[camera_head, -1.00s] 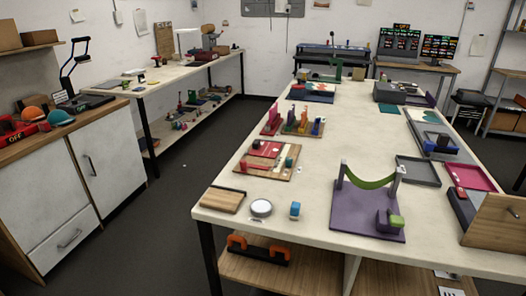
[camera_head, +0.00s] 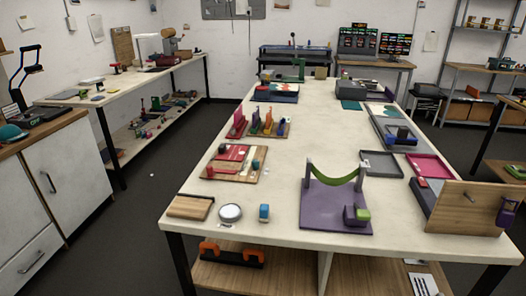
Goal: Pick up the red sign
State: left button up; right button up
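No clear red sign shows in the head view. The red things I can see are a red upright piece (camera_head: 237,124) at the left end of a wooden board on the long table, and a flat red piece (camera_head: 232,152) on a nearer wooden board. I cannot tell whether either is the sign. Neither of my grippers is in view.
The long white table (camera_head: 300,200) fills the middle, with a purple base with a green arch (camera_head: 335,205) near its front. A white cabinet (camera_head: 60,185) stands at left, a side bench (camera_head: 150,80) behind it. Dark floor (camera_head: 130,220) lies free between them.

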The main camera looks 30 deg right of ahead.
aim_at(226, 152)
jog(key=i+j+z, duration=0.2)
jog(key=z, duration=0.15)
jog(key=i+j+z, duration=0.25)
jog(key=z, duration=0.15)
jog(key=i+j+z, duration=0.35)
jog(key=i+j, duration=0.15)
jog(key=j, duration=0.25)
jog(key=i+j+z, duration=0.1)
jog(key=j, duration=0.25)
jog(key=i+j, duration=0.2)
jog(key=j, duration=0.2)
jog(key=i+j+z, duration=0.1)
jog(key=j, duration=0.3)
jog(key=i+j, duration=0.2)
jog(key=j, duration=0.2)
jog(key=i+j+z, duration=0.1)
jog(key=j, duration=0.25)
jog(key=i+j, duration=0.15)
jog(key=j, duration=0.3)
jog(key=i+j+z, duration=0.1)
jog(key=j, duration=0.3)
